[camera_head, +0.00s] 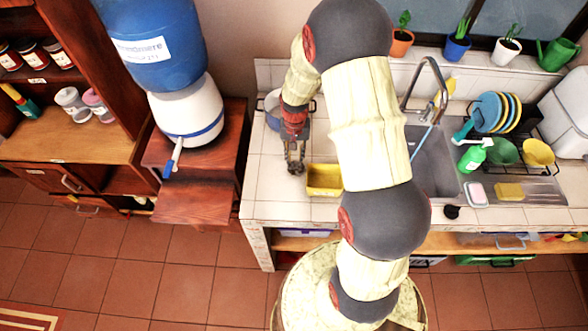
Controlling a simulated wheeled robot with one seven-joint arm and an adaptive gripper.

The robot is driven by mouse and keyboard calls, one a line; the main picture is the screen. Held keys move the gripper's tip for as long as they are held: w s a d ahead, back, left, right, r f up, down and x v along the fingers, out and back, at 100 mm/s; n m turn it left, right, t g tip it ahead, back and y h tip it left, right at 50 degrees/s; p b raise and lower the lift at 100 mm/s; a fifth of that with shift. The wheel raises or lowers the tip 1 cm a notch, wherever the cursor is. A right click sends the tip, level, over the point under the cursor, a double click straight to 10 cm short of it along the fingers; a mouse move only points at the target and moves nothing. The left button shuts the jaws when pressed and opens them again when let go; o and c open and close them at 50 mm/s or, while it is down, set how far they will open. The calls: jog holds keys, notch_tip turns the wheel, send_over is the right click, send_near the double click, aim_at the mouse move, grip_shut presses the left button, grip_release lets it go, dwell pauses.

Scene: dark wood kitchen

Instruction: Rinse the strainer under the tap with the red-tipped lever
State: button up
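My gripper (295,170) points down over the tiled counter, just left of a yellow open box (324,179). Its fingers are small and dark here, with nothing clearly held; I cannot tell whether they are open or shut. A curved metal tap (431,61) stands behind the sink (436,165), partly hidden by my arm. I cannot make out a red tip on its lever. The blue water container's white base has a tap whose lever (169,171) has a blue tip. I cannot pick out a strainer for sure. A round pot-like vessel (271,104) is partly hidden behind my gripper.
A dish rack with plates (490,112) and bowls, a green spray bottle (472,156), a pink sponge dish (476,193) and a yellow sponge (509,191) are right of the sink. Potted plants line the back ledge. The counter's front left is clear.

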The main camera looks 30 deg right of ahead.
aim_at(296, 162)
jog(key=shift+s+f, duration=0.2)
jog(key=shift+f, duration=2.15)
jog(key=shift+c, duration=0.4)
grip_shut()
